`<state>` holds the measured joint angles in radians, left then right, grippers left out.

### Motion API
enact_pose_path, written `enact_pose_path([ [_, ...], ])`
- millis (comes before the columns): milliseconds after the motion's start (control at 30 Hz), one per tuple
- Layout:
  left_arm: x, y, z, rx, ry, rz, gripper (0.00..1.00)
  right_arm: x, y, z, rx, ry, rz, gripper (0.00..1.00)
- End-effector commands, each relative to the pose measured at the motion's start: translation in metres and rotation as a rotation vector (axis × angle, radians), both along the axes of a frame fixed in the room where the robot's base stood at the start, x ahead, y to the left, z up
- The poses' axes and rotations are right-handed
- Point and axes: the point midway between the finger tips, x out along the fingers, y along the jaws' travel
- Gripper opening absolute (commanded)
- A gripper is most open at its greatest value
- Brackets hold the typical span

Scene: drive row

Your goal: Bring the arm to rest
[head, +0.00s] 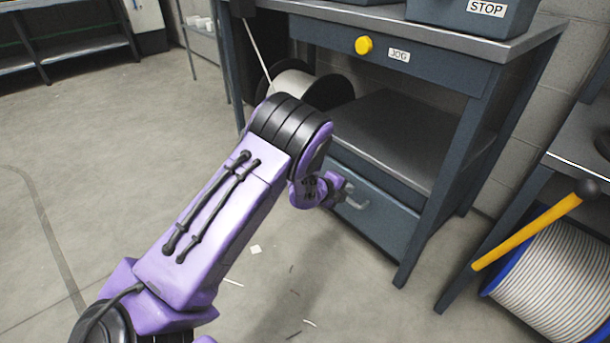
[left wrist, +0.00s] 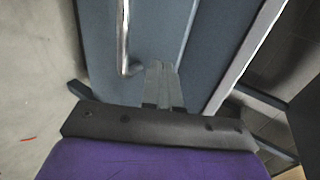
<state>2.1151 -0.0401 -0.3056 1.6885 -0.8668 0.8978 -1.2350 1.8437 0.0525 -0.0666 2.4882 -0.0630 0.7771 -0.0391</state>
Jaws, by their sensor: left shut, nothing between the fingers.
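My purple left arm reaches in from the bottom left of the head view. My left gripper (head: 338,187) is in front of the blue-grey drawer (head: 385,228) at the bottom of the workbench, close to its metal handle (head: 356,204). In the left wrist view the gripper's fingers (left wrist: 163,84) are together with nothing between them, and the handle (left wrist: 122,38) is beside them to the left. The fingers look apart from the handle; the exact gap is hard to tell. My right gripper is not in view.
The workbench (head: 440,68) has a yellow JOG button (head: 364,45) and a STOP box (head: 468,14) on top. A cable spool (head: 300,88) is behind my arm. A striped reel (head: 560,275) with a yellow-handled tool (head: 530,230) is at right. Scraps litter the open floor (head: 130,130).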

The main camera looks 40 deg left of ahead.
Motion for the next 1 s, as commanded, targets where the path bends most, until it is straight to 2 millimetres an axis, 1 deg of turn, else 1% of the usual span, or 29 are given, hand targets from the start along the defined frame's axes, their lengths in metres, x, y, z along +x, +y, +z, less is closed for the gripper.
enact_pose_path([
  [33, -0.014, 0.003, 0.017, 0.0, 0.003, 0.003, 0.0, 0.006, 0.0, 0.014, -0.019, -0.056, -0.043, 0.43],
  [200, -0.053, 0.013, 0.038, 0.001, 0.005, 0.004, 0.0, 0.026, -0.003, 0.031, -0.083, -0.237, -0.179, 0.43],
  [300, -0.07, 0.016, 0.045, 0.002, 0.006, 0.003, 0.0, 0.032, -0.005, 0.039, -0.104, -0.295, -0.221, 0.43],
  [400, -0.079, 0.018, 0.049, 0.002, 0.005, 0.003, 0.0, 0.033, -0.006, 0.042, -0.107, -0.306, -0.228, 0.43],
  [500, -0.083, 0.019, 0.049, 0.002, 0.005, 0.002, 0.0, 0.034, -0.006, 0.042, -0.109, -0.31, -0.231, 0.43],
  [667, -0.083, 0.018, 0.049, -0.002, 0.005, 0.003, 0.0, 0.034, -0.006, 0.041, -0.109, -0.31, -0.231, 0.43],
  [733, -0.083, 0.018, 0.049, -0.048, 0.014, 0.03, 0.0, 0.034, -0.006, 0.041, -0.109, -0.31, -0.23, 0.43],
  [767, -0.083, 0.019, 0.049, -0.091, 0.02, 0.062, 0.0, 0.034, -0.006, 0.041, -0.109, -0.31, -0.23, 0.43],
  [833, -0.086, 0.026, 0.049, -0.27, 0.033, 0.218, 0.0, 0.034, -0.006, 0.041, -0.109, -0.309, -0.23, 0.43],
  [867, -0.092, 0.028, 0.045, -0.388, 0.044, 0.32, 0.0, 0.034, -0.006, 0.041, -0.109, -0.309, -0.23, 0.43],
  [900, -0.106, 0.03, 0.033, -0.57, 0.066, 0.483, 0.0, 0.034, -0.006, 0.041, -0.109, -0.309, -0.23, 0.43],
  [933, -0.123, 0.03, 0.017, -0.715, 0.092, 0.627, 0.0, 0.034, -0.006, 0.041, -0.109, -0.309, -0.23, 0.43],
  [967, -0.145, 0.029, -0.003, -0.854, 0.119, 0.779, 0.0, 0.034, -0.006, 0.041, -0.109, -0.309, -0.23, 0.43],
  [1000, -0.174, 0.028, -0.025, -1.001, 0.145, 0.961, 0.0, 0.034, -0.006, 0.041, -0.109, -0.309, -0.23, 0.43],
])
